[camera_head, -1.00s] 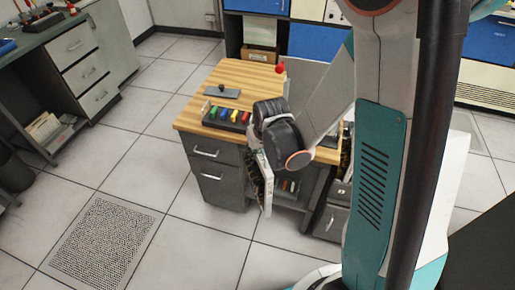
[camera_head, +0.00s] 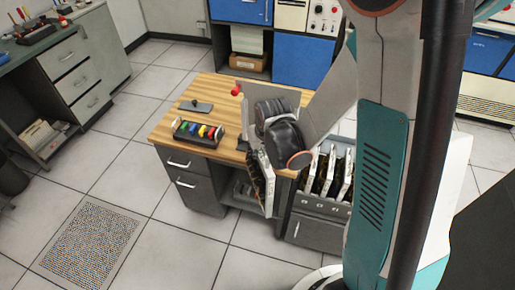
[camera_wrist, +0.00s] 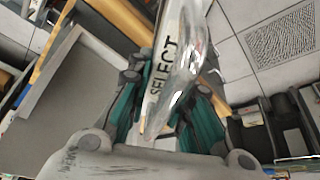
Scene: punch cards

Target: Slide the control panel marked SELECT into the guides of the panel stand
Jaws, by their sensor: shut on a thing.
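The control panel marked SELECT (camera_wrist: 168,70) is a pale, glossy upright strip with black lettering in the wrist view. My gripper (camera_wrist: 165,105) is shut on it, with dark and teal fingers on both sides. In the head view the panel (camera_head: 268,186) hangs edge-on below my wrist, in front of the wooden-topped desk, with its dark circuit side to the left. My wrist hides the fingers there. A grey upright plate (camera_head: 256,93) at the desk's back right may be part of the panel stand; my arm covers much of it. No guides can be made out.
The desk (camera_head: 215,92) holds a rack of coloured blocks (camera_head: 198,133) and a small grey plate (camera_head: 195,106). A rack (camera_head: 322,203) with several upright panels stands right of the hanging panel. Floor is open at left and front.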

